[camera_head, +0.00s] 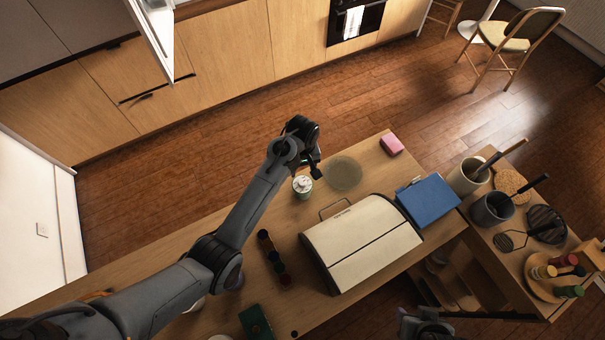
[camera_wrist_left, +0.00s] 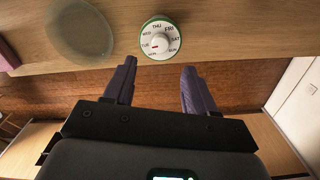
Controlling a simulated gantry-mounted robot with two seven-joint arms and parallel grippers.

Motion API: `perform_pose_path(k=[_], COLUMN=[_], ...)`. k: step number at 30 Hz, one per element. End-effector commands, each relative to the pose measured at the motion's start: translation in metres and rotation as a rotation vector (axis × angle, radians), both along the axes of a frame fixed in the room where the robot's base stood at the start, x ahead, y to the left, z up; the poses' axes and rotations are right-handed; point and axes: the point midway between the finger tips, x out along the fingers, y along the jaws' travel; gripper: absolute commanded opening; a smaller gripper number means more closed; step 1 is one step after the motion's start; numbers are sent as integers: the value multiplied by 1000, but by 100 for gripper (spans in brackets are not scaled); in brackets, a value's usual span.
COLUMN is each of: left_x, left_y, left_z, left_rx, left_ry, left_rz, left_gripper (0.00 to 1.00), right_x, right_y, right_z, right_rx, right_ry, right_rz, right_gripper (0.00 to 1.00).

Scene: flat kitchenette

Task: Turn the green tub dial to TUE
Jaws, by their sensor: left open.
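The green tub (camera_head: 302,188) stands upright on the wooden counter, with a white dial lid. In the left wrist view its dial (camera_wrist_left: 160,40) carries day names around a white centre knob. A small red mark on the knob points towards the TUE label, at the left of the dial in that view. My left gripper (camera_head: 314,167) is beside the tub on its far side in the head view. Its two fingers are spread and empty in the left wrist view (camera_wrist_left: 157,75), apart from the tub. My right gripper (camera_head: 426,324) shows only partly at the bottom edge; its fingers are unclear.
A round grey-green mat (camera_head: 344,174) lies right of the tub. A cream bread bin (camera_head: 362,245), blue box (camera_head: 427,201) and pink block (camera_head: 391,144) are further right. The counter's far edge is close behind the tub.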

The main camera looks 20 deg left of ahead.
Motion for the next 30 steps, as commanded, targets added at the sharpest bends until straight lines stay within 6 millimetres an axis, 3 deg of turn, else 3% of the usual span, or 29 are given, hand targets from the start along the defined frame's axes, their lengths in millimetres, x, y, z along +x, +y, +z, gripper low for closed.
perform_pose_path(k=[9, 23, 26, 30], left_x=[0, -1, -6, -29], left_y=[0, 0, 2, 11], left_z=[25, 26, 23, 14], left_rx=[0, 1, 0, 2], left_ry=[-1, -1, -6, -27], left_rz=[0, -1, -13, -63], left_gripper=[56, 56, 56, 56], right_x=[0, 0, 0, 0], right_y=[0, 2, 2, 2], right_z=[-3, -3, -1, 3], right_rx=[1, 11, 10, 10], right_ry=[0, 1, 0, -1], right_rz=[-1, -7, -7, -6], right_gripper=[43, 43, 43, 43])
